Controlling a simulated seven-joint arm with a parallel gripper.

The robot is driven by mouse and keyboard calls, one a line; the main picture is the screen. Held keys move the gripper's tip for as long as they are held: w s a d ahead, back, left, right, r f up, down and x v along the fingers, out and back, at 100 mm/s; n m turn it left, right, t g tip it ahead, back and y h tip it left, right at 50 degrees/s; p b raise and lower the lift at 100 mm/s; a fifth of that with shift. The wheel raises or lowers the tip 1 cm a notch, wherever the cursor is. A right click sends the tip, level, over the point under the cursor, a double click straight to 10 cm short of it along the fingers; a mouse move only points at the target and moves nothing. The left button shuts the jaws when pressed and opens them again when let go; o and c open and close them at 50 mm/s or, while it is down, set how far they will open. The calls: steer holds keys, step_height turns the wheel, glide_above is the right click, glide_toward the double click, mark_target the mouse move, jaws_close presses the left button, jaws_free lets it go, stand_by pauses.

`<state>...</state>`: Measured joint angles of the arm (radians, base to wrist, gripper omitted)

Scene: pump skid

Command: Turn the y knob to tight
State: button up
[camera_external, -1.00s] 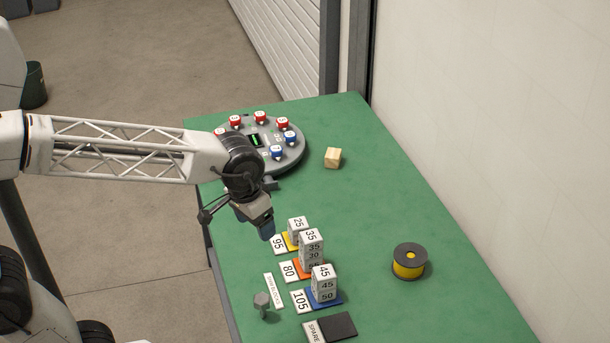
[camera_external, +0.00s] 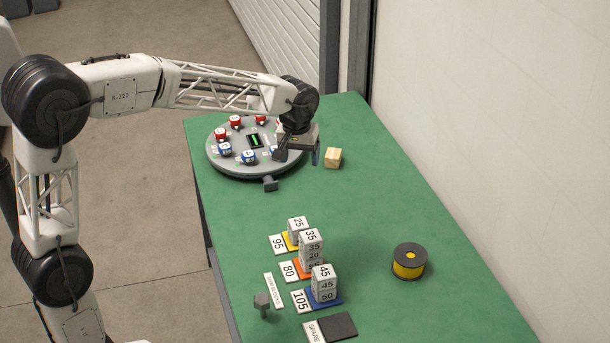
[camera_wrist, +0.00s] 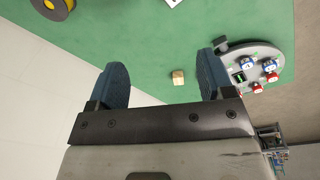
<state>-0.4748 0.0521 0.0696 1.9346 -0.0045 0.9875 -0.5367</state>
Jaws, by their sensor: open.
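A round grey panel (camera_external: 229,166) stands at the far left of the green table, with red and blue knobs around a small dark display (camera_external: 254,141). A red knob (camera_external: 235,120) is at its back and a blue knob (camera_external: 249,157) at its front. The knob letters are too small to read, so I cannot tell which is y. My gripper (camera_external: 299,156) is open and empty above the panel's right edge, and hides some knobs there. In the wrist view the panel (camera_wrist: 283,50) is at the right, outside my open fingers (camera_wrist: 163,82).
A wooden cube (camera_external: 333,158) lies just right of my gripper; the wrist view shows it (camera_wrist: 178,77) between the fingers, farther off. Stacked numbered blocks (camera_external: 311,248) and a yellow spool (camera_external: 409,261) stand nearer the front. The table between panel and blocks is clear.

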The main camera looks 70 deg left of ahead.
steer(key=w+a+f+n, duration=0.1)
steer(key=a+f+n, duration=0.2)
steer(key=a, duration=1)
steer(key=w+a+f+n, duration=0.1)
steer(key=a+f+n, duration=0.1)
steer(key=a+f, duration=0.6)
steer(key=w+a+f+n+g, duration=0.1)
steer(key=a+f+n, duration=0.2)
steer(key=a, duration=1.5)
steer(key=shift+w+a+f+n+h, duration=0.15)
steer(key=shift+f, duration=0.6)
steer(key=shift+w+a+f+n+h, duration=0.1)
steer(key=shift+a+f+n+h, duration=0.05)
steer(key=shift+f, duration=0.6)
steer(key=shift+f, duration=0.1)
steer(key=shift+f, duration=3.8)
steer(key=c, duration=0.9)
